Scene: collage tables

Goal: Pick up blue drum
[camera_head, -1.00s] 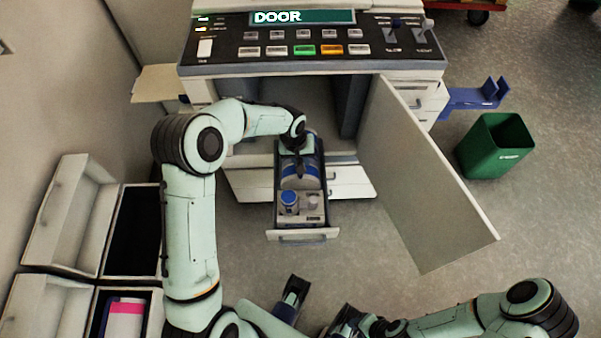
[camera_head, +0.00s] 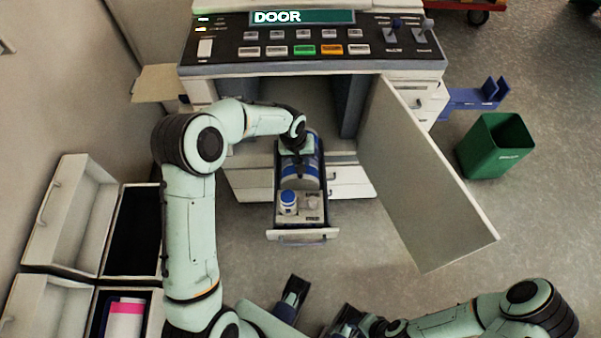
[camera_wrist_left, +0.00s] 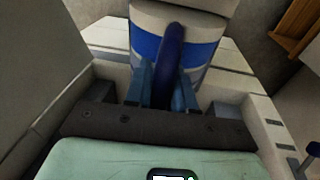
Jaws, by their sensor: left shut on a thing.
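The blue drum (camera_head: 313,165) is a pale cylinder with blue bands, above the back of the open drawer (camera_head: 303,235) in the head view. My left gripper (camera_head: 297,147) is over it. The left wrist view shows the drum (camera_wrist_left: 205,55) close ahead, with its dark blue curved handle (camera_wrist_left: 170,50) between my left gripper's blue fingers (camera_wrist_left: 162,88), which are shut on it. The drum's underside is hidden. My right gripper (camera_head: 318,309) is low in the head view, far from the drum, its dark fingers apart and empty.
A white bottle with a blue cap (camera_head: 288,200) stands in the drawer's front. An open cabinet door (camera_head: 425,180) is to the right of the drawer. A control panel (camera_head: 310,45) is above. A green bin (camera_head: 495,145) stands on the right. Open boxes (camera_head: 70,215) line the left.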

